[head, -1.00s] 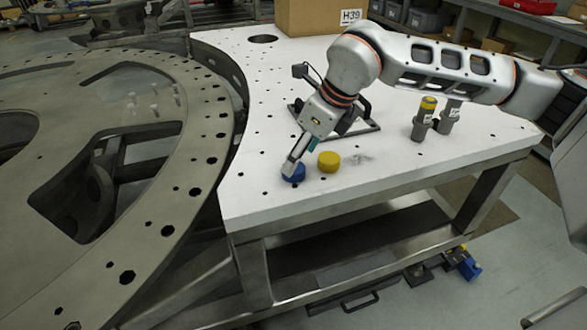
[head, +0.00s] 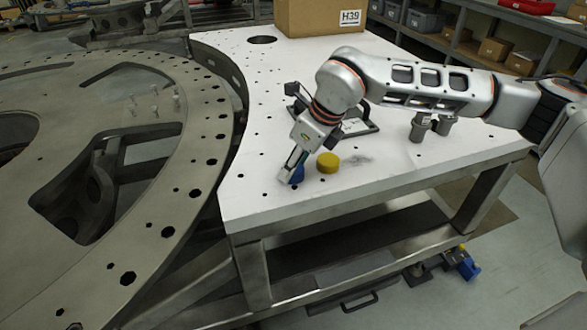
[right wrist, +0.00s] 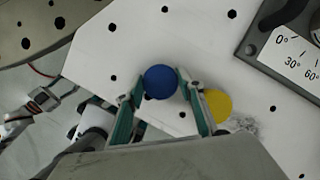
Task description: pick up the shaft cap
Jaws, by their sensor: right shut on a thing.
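The shaft cap appears to be the round blue cap (head: 298,175), near the left edge of the white plate's front corner. In the right wrist view the blue cap (right wrist: 160,82) sits between the two fingertips, its round face toward the camera. My right gripper (head: 291,173) is shut on it from its sides. The fingers partly hide the cap in the head view, and I cannot tell whether it is clear of the plate. A yellow cap (head: 328,162) stands just right of it; it also shows beside the right finger in the right wrist view (right wrist: 218,104).
The white plate (head: 260,195) has several small holes. A dark-framed angle fixture (head: 357,126) lies behind the gripper, and grey cylinders (head: 420,128) stand partly behind my arm. A cardboard box (head: 315,15) stands at the back. A large grey ring (head: 190,155) lies left.

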